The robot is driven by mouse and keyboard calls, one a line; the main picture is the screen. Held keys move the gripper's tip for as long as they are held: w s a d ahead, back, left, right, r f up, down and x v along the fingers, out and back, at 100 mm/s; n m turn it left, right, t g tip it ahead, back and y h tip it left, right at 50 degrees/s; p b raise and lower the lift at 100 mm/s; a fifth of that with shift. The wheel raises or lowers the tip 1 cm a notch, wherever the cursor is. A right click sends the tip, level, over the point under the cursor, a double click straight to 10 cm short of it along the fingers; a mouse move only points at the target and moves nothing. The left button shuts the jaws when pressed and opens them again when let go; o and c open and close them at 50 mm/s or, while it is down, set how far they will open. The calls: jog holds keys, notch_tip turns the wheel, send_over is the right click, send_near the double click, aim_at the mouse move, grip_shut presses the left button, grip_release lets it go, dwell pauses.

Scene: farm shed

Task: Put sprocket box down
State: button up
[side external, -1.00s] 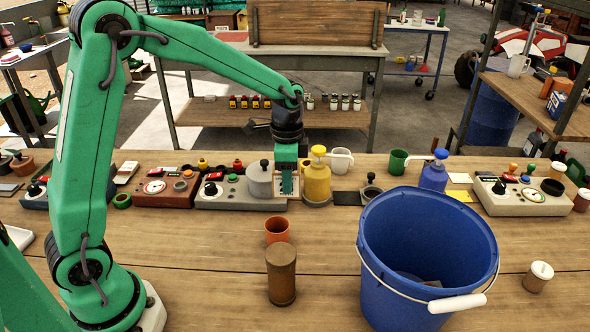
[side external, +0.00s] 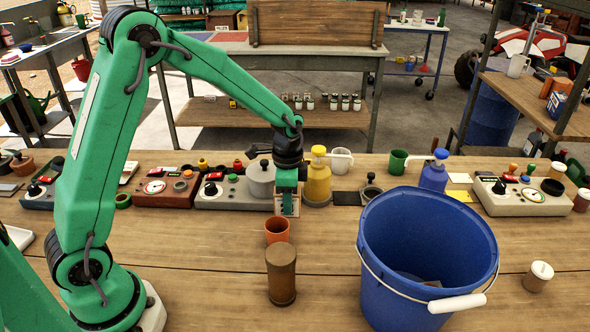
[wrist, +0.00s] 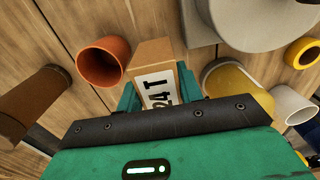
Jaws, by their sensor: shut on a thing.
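The sprocket box (wrist: 153,53) is a small brown cardboard box with a white label reading "24T", seen in the wrist view. My gripper (wrist: 155,97) is shut on it, one finger on each side. In the side view my gripper (side external: 287,200) points down behind the orange cup and left of the yellow pump bottle. Only a little of the box (side external: 290,210) shows between the fingers there. I cannot tell whether its underside touches the bench.
An orange cup (side external: 277,231) stands close in front, with a brown cylinder (side external: 281,275) nearer. A large blue bucket (side external: 427,260) is at right. The bench (side external: 200,260) is clear at front left.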

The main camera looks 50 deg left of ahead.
jog(key=shift+f, duration=1.85)
jog(key=shift+f, duration=0.15)
jog(key=o, duration=0.9)
jog(key=shift+c, duration=0.2)
notch_tip(320, 180, up, 12)
jog(key=shift+r, duration=0.2)
